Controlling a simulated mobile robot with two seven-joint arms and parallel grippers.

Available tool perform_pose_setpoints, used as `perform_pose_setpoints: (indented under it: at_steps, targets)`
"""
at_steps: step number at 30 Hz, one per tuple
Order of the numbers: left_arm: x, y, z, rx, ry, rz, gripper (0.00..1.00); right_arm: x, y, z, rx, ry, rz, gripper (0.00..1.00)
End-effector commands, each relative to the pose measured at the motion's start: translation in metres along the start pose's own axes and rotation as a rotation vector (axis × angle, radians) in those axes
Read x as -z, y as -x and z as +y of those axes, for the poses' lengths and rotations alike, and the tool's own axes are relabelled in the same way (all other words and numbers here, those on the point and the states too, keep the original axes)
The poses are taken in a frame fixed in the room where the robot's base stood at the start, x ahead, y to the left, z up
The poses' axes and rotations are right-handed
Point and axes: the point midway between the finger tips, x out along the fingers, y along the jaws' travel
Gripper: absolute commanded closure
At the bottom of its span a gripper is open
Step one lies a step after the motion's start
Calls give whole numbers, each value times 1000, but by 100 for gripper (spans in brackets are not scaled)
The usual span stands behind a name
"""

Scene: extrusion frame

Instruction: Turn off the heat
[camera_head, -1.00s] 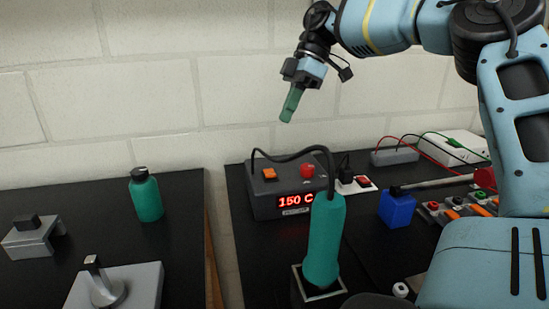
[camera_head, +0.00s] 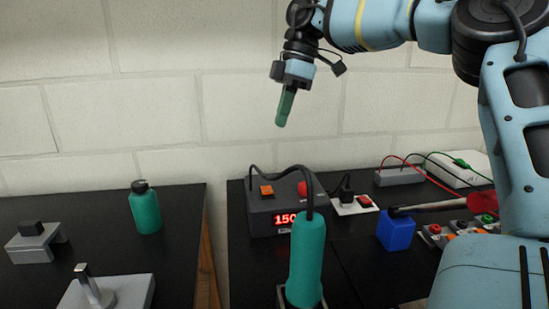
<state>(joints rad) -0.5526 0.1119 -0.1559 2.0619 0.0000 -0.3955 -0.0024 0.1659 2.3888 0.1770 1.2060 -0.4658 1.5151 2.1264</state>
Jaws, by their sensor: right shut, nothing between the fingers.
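A dark grey control box (camera_head: 262,214) stands on the right black table. A black cable runs from the box to a teal heat tool (camera_head: 306,262) standing upright in a holder in front, which hides part of the display. My right gripper (camera_head: 284,108) is shut with nothing held, green fingers pointing down, in the air above and behind the box. My left gripper is out of view.
A power strip with a red switch (camera_head: 365,201) and black plug lies right of the box. A blue block (camera_head: 396,231) and a red-handled screwdriver (camera_head: 440,206) are farther right. A teal bottle (camera_head: 145,210) stands on the left table (camera_head: 100,218). A gap separates the tables.

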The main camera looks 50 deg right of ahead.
Motion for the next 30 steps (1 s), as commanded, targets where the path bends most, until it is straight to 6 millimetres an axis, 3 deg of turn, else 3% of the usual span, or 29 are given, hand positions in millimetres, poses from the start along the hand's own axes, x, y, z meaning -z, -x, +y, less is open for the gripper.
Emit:
perform_pose_setpoints:
  at_steps: [5,18,24,30]
  targets:
    - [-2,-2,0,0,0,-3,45,0,-22,0,5,0,1,100]
    - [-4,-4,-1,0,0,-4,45,-1,-103,-1,5,1,0,100]
    - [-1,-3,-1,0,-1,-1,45,-8,-125,-6,2,0,1,100]
    - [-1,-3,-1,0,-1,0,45,-11,-134,-7,0,-1,2,100]
